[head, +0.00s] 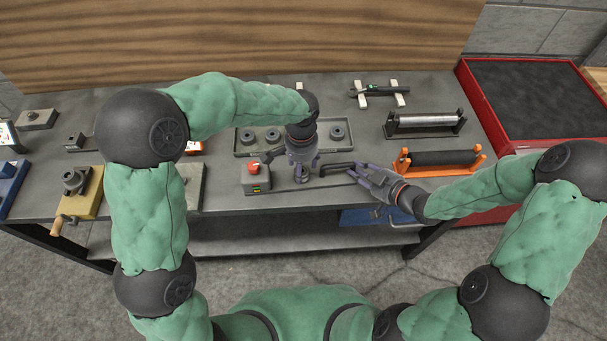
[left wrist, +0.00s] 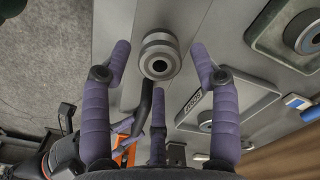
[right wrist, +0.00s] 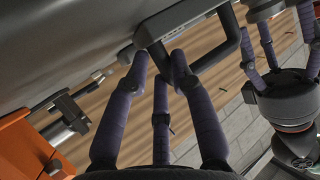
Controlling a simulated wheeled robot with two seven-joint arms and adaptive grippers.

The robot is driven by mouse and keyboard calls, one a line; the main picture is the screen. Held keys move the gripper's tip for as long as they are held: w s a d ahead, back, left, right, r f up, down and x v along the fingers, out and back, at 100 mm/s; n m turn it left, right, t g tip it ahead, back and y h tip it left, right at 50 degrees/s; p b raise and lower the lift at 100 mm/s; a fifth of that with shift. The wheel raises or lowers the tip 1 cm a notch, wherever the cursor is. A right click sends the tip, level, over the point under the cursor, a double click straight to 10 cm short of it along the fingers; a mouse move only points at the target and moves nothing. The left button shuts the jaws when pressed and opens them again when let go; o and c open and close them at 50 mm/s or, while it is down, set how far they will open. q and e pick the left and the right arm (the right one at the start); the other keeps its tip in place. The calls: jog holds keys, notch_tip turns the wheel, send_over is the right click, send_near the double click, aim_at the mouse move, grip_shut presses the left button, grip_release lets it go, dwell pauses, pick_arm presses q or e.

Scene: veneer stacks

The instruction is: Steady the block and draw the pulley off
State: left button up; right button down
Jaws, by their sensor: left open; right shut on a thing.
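The grey pulley (head: 302,174) is below my left gripper (head: 302,166) near the bench's front edge. In the left wrist view the pulley (left wrist: 160,56) shows end-on, with a dark central hole. The open fingers are on either side of it, with visible gaps. A black bar handle (head: 337,168) lies just right of the pulley. It shows as a bent loop on the grey block (right wrist: 176,20) in the right wrist view. My right gripper (head: 359,173) is shut on the handle near its right end. Most of the block is hidden or hard to make out in the head view.
A box with a red button (head: 254,168) stands left of the pulley. A tray (head: 240,154) with several round parts lies behind. An orange stand (head: 402,164) with a black roller is right of my right gripper. A red cabinet (head: 478,98) stands at the far right.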

pick_arm(q)
jog(key=shift+f, duration=1.15)
grip_shut()
jog(key=shift+r, duration=0.2)
jog(key=shift+r, duration=0.35)
jog(key=shift+r, duration=0.35)
jog(key=shift+r, duration=0.7)
